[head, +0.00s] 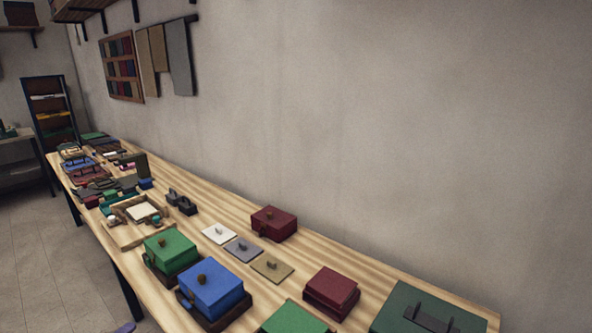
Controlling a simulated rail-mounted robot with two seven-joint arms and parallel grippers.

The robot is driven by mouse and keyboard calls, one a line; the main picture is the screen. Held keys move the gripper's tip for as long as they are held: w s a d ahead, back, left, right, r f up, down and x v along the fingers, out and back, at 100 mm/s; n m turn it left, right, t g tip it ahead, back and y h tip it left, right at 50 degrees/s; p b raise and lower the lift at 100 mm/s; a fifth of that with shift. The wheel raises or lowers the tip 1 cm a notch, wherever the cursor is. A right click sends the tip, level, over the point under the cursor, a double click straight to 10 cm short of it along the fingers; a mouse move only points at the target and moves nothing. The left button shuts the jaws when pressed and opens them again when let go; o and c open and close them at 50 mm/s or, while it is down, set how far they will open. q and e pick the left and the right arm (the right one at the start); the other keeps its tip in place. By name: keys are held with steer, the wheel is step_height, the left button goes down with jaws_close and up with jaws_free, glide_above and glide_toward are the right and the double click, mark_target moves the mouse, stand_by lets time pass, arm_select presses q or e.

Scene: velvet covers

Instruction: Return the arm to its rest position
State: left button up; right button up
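Neither of my grippers shows in the head view, and no arm of mine can be made out. The long wooden table (345,262) runs from the near right to the far left along the wall. On its near part stand a green box (170,250) and a blue box (212,289), each with a brown knob and a dark base. A dark red box (274,222) stands near the wall, and another dark red box (331,290) is nearer. A large dark green piece (400,300) with a black handle is at the lower right, cut off by the frame.
Three flat knobbed plates, white (217,234), grey (243,250) and tan (272,268), lie mid-table. A wooden tray (120,236) and clutter fill the far end. A green top (294,320) and a small purple piece (125,328) are cut off below. Floor at left is clear.

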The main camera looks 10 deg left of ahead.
arm_select(q)
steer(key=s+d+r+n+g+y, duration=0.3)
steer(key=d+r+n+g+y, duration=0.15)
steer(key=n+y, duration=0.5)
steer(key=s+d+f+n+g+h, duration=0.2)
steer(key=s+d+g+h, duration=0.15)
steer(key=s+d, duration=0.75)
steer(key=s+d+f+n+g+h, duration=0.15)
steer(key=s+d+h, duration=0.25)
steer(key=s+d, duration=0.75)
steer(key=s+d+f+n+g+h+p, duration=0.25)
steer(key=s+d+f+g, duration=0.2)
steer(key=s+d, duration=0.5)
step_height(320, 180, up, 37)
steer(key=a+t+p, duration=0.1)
steer(key=p, duration=3.6)
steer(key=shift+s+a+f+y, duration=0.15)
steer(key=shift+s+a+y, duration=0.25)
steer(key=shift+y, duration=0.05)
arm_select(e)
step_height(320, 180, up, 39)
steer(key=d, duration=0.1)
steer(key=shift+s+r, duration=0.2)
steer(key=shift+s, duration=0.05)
